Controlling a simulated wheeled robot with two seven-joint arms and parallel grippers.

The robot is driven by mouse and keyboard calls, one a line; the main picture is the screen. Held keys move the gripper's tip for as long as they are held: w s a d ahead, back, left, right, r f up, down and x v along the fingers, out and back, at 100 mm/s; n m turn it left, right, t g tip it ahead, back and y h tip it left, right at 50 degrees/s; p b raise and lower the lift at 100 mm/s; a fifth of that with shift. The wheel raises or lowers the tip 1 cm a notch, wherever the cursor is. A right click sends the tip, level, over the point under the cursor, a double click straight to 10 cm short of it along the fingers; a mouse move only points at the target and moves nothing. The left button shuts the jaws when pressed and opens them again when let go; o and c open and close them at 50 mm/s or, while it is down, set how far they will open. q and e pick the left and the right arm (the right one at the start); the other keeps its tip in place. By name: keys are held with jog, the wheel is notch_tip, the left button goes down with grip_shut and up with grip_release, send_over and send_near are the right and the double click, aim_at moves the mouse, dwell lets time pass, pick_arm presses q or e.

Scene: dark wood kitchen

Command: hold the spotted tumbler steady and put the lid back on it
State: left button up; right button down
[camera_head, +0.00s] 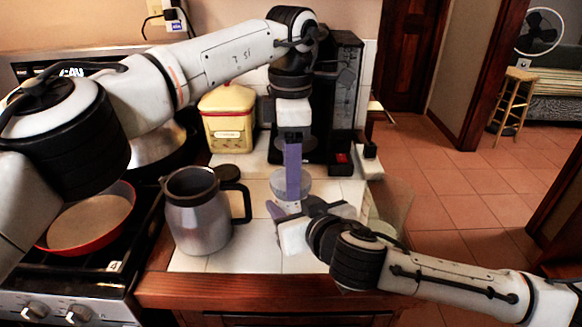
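A small translucent rounded object (304,184) stands on the white tiled counter, partly hidden behind my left gripper. It may be the tumbler or its lid; no spots can be made out. My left gripper (293,196) points straight down in front of it, its purple fingers seen edge-on, so its opening and any contact are unclear. My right gripper (277,212) reaches in from the right, low over the counter just below the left fingertips. Its fingers are partly hidden by its own body. No clearly spotted tumbler is visible.
A steel carafe (199,215) with a black handle stands left of the grippers, a dark round lid-like piece (227,173) behind it. A yellow canister (228,122) and black coffee machine (340,100) stand behind. A red pan (88,222) sits on the stove. The counter's front edge is near.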

pick_arm(q)
jog(key=o, duration=1)
jog(key=shift+r, duration=0.1)
jog(key=shift+r, duration=2.2)
jog(key=shift+c, duration=0.3)
jog(key=n, duration=0.2)
jog(key=r+n, duration=0.1)
jog(key=n, duration=0.2)
jog(key=shift+r, duration=0.2)
jog(key=n, duration=0.2)
jog(key=r+n, duration=0.1)
jog(key=n, duration=0.4)
jog(key=shift+r+n, duration=0.35)
jog(key=shift+n, duration=0.05)
